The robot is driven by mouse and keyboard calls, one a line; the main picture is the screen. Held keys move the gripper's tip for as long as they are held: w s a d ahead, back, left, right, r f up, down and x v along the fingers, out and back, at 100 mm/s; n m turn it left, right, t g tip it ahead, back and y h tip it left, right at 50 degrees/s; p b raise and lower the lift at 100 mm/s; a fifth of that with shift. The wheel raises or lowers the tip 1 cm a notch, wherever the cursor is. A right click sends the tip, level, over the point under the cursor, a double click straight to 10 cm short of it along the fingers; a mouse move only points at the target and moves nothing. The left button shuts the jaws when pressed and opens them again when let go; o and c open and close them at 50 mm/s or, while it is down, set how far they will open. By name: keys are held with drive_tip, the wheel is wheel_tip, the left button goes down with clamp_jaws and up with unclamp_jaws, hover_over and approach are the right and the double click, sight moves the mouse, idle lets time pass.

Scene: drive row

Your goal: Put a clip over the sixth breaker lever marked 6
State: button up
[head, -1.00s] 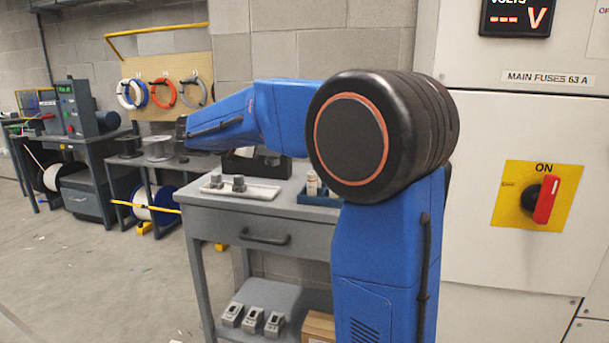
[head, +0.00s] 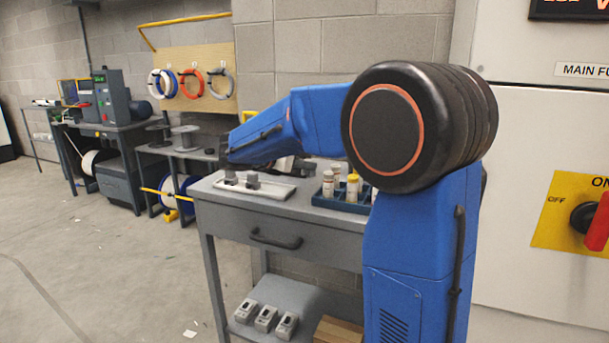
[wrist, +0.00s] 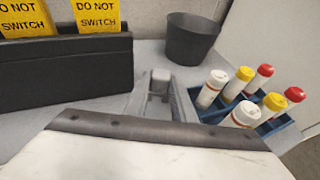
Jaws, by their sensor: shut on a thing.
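My gripper (wrist: 160,98) shows in the middle of the wrist view and is shut on a small grey clip (wrist: 160,76), above the grey bench top. Most of the clip's shape is hidden. In the head view my blue arm reaches left over the bench. Two dark grey clips (head: 231,178) (head: 252,181) stand on a white tray (head: 278,189) there. The breaker levers and their numbers are in neither view.
In the wrist view, a black holder (wrist: 65,75) has yellow DO NOT SWITCH cards (wrist: 97,15). A dark pot (wrist: 192,40) and a blue rack (wrist: 284,126) of bottles stand beyond. A pale cabinet (head: 540,130) with a red switch (head: 598,222) is right.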

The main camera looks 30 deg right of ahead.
drive_tip(key=shift+f, duration=1.65)
drive_tip(key=o, duration=1)
drive_tip(key=shift+f, duration=0.15)
